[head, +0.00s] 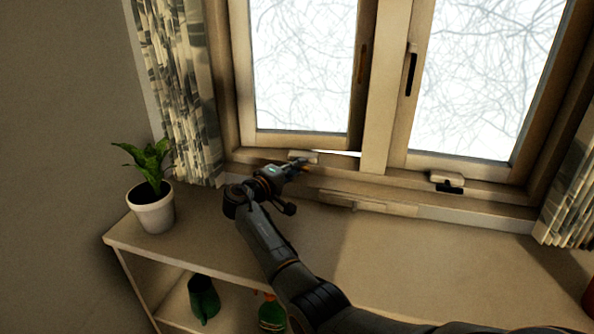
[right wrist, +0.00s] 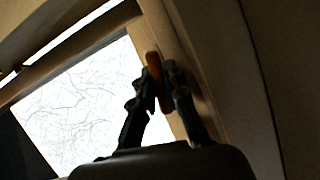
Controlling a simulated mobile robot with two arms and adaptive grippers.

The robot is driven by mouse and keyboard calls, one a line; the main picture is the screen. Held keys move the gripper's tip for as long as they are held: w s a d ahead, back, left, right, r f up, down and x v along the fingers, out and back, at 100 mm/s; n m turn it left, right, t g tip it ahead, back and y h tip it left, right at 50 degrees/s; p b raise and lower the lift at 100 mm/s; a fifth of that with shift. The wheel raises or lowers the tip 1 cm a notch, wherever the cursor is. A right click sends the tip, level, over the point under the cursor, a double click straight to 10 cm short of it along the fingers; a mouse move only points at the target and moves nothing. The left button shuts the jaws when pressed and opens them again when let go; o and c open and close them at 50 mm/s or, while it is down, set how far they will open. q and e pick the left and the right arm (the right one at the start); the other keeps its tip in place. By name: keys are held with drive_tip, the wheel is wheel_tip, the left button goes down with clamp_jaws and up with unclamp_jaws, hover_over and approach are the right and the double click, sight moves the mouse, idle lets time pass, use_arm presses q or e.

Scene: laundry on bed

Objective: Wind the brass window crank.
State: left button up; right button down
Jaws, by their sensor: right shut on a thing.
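My right gripper (head: 300,164) reaches the sill at the foot of the left window (head: 300,70). The pale crank housing (head: 301,155) sits there, just behind the gripper. In the right wrist view my right gripper (right wrist: 160,92) is shut on an orange-brown piece, the brass crank (right wrist: 154,66), whose upper end sticks up between the fingers. My left gripper is in neither view.
A second crank housing (head: 446,179) with a black handle is under the right window (head: 485,80). A potted plant (head: 152,208) stands on the shelf top (head: 385,255), left of my arm. A curtain (head: 185,90) hangs at the left. The shelf top right of my arm is clear.

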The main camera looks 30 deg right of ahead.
drive_tip(key=shift+d+r+n+h, duration=0.1)
drive_tip(key=shift+r+n+h, duration=0.1)
drive_tip(key=shift+n+h, duration=0.35)
drive_tip(key=shift+n, duration=0.35)
drive_tip(key=c, duration=1.4)
unclamp_jaws()
drive_tip(key=shift+o, duration=0.2)
drive_tip(key=shift+d+f, duration=0.1)
drive_tip(key=shift+f, duration=0.05)
drive_tip(key=v, duration=1.2)
drive_tip(key=shift+s, duration=0.1)
